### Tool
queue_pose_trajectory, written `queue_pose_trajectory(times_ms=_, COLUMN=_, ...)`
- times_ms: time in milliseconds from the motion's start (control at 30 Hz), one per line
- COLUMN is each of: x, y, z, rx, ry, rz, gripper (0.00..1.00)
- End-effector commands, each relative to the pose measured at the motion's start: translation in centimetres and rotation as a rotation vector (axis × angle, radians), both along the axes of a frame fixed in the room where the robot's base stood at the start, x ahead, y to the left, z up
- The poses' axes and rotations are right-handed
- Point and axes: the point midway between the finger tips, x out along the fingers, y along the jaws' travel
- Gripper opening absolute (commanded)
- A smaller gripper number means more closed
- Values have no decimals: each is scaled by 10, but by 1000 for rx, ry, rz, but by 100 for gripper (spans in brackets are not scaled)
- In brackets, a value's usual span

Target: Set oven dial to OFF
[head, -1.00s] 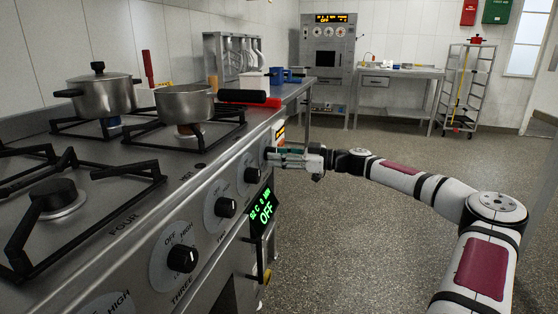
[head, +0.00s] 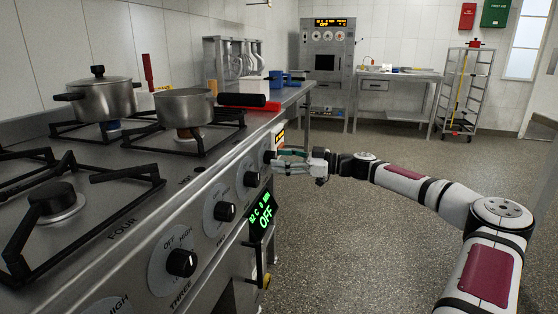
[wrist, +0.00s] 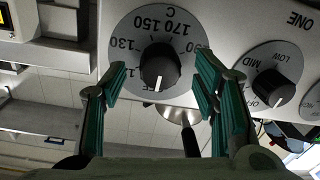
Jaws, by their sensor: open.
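The oven dial (wrist: 160,68) is a black knob on a round grey plate marked with temperatures such as 130, 150 and 170 C. In the head view my gripper (head: 278,160) is at the far end of the stove front, by the dial. The green display (head: 264,218) below the burner knobs reads OFF.
A burner knob (wrist: 272,90) marked ONE sits to the right of the dial in the wrist view. More burner knobs (head: 181,263) line the stove front. Pots (head: 184,106) stand on the hob. The floor beside the stove is clear.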

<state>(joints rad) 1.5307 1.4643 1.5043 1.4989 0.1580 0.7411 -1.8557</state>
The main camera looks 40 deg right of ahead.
Motion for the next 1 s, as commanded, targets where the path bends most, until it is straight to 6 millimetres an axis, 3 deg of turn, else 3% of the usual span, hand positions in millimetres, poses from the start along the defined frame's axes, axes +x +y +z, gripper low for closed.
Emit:
queue_pose_trajectory(times_ms=500, x=-72, y=-62, z=0, rx=0, ry=0, rz=-4, gripper=55)
queue_pose_trajectory(times_ms=1000, x=-82, y=-69, z=0, rx=-1, ry=1, rz=-1, gripper=55)
